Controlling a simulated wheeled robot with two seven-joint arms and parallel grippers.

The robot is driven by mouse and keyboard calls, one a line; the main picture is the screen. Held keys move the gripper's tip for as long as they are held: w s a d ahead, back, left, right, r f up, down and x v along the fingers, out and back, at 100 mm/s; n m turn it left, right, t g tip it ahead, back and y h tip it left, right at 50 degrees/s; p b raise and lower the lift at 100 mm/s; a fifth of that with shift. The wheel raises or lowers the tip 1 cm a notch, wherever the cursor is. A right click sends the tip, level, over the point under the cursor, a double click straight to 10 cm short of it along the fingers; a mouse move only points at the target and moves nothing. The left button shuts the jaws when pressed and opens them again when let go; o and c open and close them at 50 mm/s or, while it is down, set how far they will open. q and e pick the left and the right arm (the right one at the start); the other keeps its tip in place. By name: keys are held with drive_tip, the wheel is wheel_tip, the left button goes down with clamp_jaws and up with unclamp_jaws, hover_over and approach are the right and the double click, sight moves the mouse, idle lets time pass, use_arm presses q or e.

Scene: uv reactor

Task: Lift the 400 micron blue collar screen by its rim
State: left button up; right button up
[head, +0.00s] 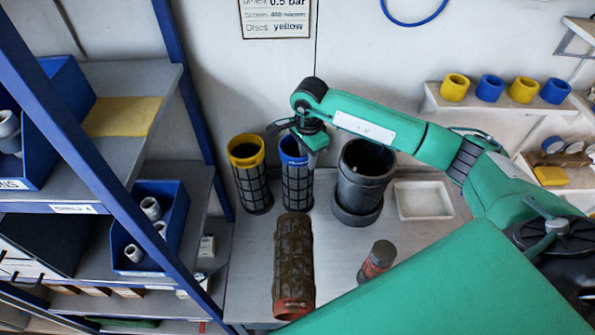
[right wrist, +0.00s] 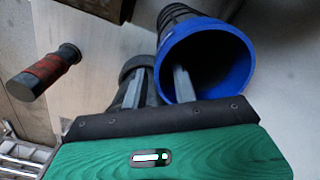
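The blue collar screen (head: 297,185), a dark mesh cylinder with a blue rim, stands upright on the grey bench. My right gripper (head: 308,140) points down at its rim. In the right wrist view the blue rim (right wrist: 215,52) is large, and the two grey fingers (right wrist: 157,88) stand apart. One finger reaches inside the collar and the other is outside, with the near wall between them. A clear gap shows, so the gripper looks open around the wall. My left gripper is not in view.
A yellow collar screen (head: 250,180) stands close on the left, a black housing (head: 364,180) close on the right. A dirty red-collared screen (head: 292,255) lies in front. A red-and-black handled tool (head: 377,262) and white tray (head: 424,200) are to the right. A blue post (head: 110,180) crosses left.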

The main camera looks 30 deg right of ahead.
drive_tip(key=shift+f, duration=0.5)
clamp_jaws()
idle(1.1)
